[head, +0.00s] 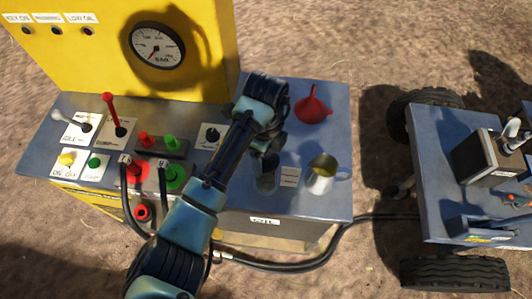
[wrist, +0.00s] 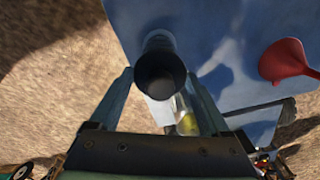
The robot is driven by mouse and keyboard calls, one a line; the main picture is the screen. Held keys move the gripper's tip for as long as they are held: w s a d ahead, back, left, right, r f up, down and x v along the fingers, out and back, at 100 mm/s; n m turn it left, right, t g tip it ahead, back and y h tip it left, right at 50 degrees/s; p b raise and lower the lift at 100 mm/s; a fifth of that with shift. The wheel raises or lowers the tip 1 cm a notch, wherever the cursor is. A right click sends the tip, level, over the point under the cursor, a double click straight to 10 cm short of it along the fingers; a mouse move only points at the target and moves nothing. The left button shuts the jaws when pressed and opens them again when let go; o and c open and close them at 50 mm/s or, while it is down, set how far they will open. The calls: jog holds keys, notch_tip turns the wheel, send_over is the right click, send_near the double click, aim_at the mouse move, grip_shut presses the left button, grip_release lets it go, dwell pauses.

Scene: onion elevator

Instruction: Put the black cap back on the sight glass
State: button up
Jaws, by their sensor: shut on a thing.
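My gripper (head: 267,158) points down over the right part of the grey-blue console top. In the wrist view its two fingers (wrist: 160,82) are on either side of the black cap (wrist: 160,80), a dark round piece with its dark circular end facing the camera. The gripper is shut on it. In the head view a dark, glassy cylinder (head: 267,184), which looks like the sight glass, stands just below the gripper beside a small white label. The arm hides part of this area, and I cannot tell whether cap and glass touch.
Levers, buttons and cable plugs crowd the console's left side, below a yellow panel with a gauge (head: 157,46). A wheeled cart (head: 430,160) stands at the right.

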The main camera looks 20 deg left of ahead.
jog(key=shift+f, duration=0.8)
dwell(1.8)
jog(key=o, duration=1.2)
jog(key=shift+r+p, duration=3.3)
jog(key=shift+r, duration=0.2)
